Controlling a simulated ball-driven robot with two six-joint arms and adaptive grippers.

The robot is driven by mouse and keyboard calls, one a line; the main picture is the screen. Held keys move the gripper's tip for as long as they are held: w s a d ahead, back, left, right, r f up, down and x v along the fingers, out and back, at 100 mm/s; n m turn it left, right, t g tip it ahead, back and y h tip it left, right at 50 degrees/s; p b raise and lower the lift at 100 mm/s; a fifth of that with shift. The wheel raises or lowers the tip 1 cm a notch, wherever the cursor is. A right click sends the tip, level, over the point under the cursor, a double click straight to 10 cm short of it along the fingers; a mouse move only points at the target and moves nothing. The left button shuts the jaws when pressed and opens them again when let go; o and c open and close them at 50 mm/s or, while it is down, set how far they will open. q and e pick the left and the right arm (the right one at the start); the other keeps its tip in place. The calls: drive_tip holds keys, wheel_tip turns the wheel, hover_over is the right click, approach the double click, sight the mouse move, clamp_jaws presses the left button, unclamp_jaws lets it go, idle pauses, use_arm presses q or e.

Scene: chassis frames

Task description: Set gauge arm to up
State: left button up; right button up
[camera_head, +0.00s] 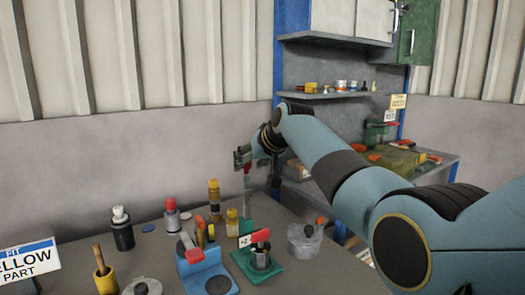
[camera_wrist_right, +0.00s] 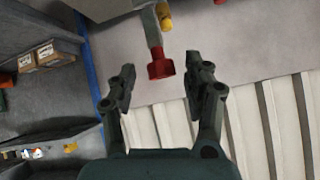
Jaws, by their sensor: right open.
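A grey bar with a red end cap, which looks like the gauge arm (camera_wrist_right: 156,40), shows in the right wrist view. Its red end lies between my right fingertips (camera_wrist_right: 161,66), with gaps on both sides. In the head view the bar (camera_head: 247,181) stands roughly upright over a green part (camera_head: 245,227) at the table's back edge. My right gripper (camera_head: 243,158) is open at its upper end. Contact cannot be told, and the bar's pivot is hard to make out. My left gripper is not in view.
Near the bar stand a blue block with a red-tipped lever (camera_head: 204,270), a green fixture with a red knob (camera_head: 267,265), a grey pot (camera_head: 304,241) and several bottles. A yellow cup (camera_head: 107,283) is at left. A shelved bench (camera_head: 440,160) stands behind my right arm.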

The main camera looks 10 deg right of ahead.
drive_tip(key=v, duration=0.9)
drive_tip(key=shift+s+r, duration=0.2)
drive_tip(key=shift+d, duration=0.1)
